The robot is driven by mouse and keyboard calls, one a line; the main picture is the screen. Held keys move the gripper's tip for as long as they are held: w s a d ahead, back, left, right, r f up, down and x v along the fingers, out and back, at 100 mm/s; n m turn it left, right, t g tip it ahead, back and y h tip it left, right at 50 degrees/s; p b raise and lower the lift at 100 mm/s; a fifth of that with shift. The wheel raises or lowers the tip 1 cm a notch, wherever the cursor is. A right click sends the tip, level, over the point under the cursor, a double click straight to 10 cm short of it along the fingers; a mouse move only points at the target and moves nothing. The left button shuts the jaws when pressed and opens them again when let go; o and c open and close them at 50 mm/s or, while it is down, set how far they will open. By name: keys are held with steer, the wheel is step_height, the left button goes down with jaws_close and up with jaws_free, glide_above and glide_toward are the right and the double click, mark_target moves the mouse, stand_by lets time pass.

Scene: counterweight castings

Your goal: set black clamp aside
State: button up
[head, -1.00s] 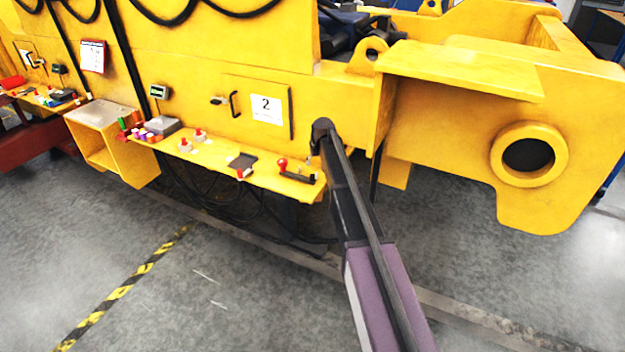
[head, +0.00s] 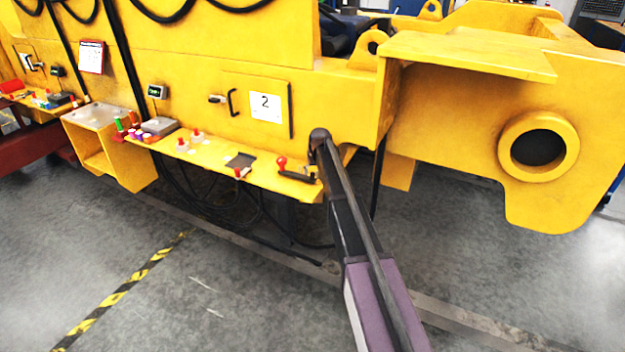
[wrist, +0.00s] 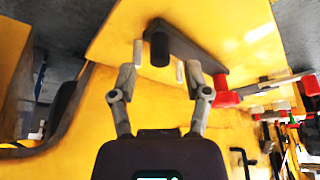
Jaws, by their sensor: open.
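The black clamp (head: 297,176) lies on the right end of the yellow ledge, its red knob (head: 281,161) standing up at its left end. In the wrist view the clamp (wrist: 192,50) is a dark bar ahead of my gripper (wrist: 160,64), with the red knob (wrist: 226,98) to the right. My gripper is open. A short black post (wrist: 160,50) at one end of the clamp shows between the two fingertips; whether they touch it I cannot tell. In the head view my arm hides the gripper.
The yellow ledge (head: 215,160) also holds a dark flat plate (head: 241,160), a small red-topped piece (head: 242,172), red-and-white pieces (head: 182,146) and a grey box (head: 159,126). An open yellow box (head: 98,115) stands at left.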

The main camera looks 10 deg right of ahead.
steer(key=shift+b+x, duration=1.05)
steer(key=shift+x, duration=0.35)
jaws_close()
